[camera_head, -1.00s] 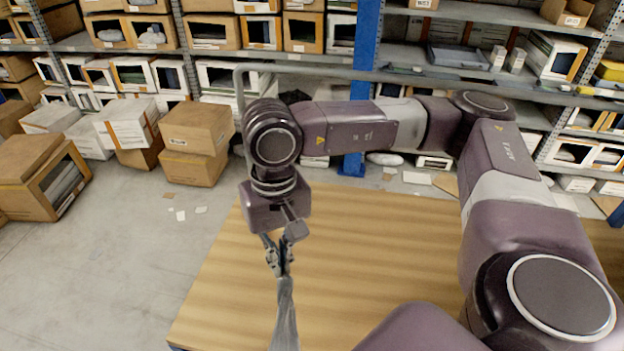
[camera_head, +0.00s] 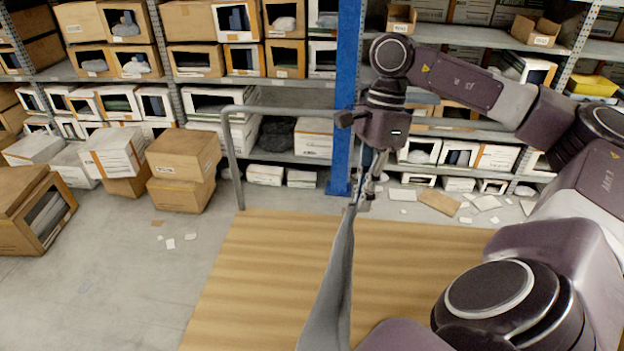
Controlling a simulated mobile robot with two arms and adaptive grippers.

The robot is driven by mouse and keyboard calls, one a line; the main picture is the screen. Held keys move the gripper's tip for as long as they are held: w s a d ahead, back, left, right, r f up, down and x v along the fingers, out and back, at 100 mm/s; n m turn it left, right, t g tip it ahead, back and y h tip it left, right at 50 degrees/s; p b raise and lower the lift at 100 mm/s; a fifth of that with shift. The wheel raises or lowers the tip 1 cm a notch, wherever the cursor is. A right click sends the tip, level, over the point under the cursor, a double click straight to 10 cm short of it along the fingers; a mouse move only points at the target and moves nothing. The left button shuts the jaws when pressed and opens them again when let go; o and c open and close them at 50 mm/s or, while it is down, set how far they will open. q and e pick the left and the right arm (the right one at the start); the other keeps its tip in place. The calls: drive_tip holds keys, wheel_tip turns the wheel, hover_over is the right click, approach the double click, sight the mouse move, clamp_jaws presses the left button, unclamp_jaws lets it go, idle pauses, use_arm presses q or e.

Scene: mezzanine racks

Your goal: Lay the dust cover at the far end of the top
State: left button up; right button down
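The dust cover (camera_head: 333,285) is a grey cloth hanging down from my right gripper (camera_head: 362,204) in the head view. The gripper is shut on its upper end. The cloth hangs as a narrow fold in front of the wooden top (camera_head: 262,262), and its lower end runs toward the bottom of the picture. I cannot tell whether the cloth touches the top. The gripper is near the far edge of the top. My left gripper is not in view.
A grey metal rail (camera_head: 229,160) stands beyond the far end of the top. A blue post (camera_head: 346,110) and racks with boxes are behind. Stacked cartons (camera_head: 181,168) stand on the floor at left. Paper scraps (camera_head: 485,203) lie on the floor behind the top.

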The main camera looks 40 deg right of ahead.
drive_tip(key=d+r+m+t+h+p, duration=0.1)
drive_tip(key=d+r+m+p, duration=0.3)
drive_tip(key=r, duration=0.7)
drive_tip(key=d+r+m+h, duration=0.15)
drive_tip(key=r+m, duration=0.45)
drive_tip(key=r, duration=0.6)
drive_tip(key=w+a+r+m+p, duration=0.2)
drive_tip(key=w+a+r, duration=0.1)
drive_tip(key=a+r, duration=0.4)
drive_tip(key=w+a+r+m+p, duration=0.2)
drive_tip(key=w+a+r, duration=0.1)
drive_tip(key=a+r, duration=0.35)
wheel_tip(320, 180, down, 10)
drive_tip(key=shift+s+f+h+b, duration=0.1)
drive_tip(key=shift+h+b, duration=0.15)
drive_tip(key=shift+b, duration=0.05)
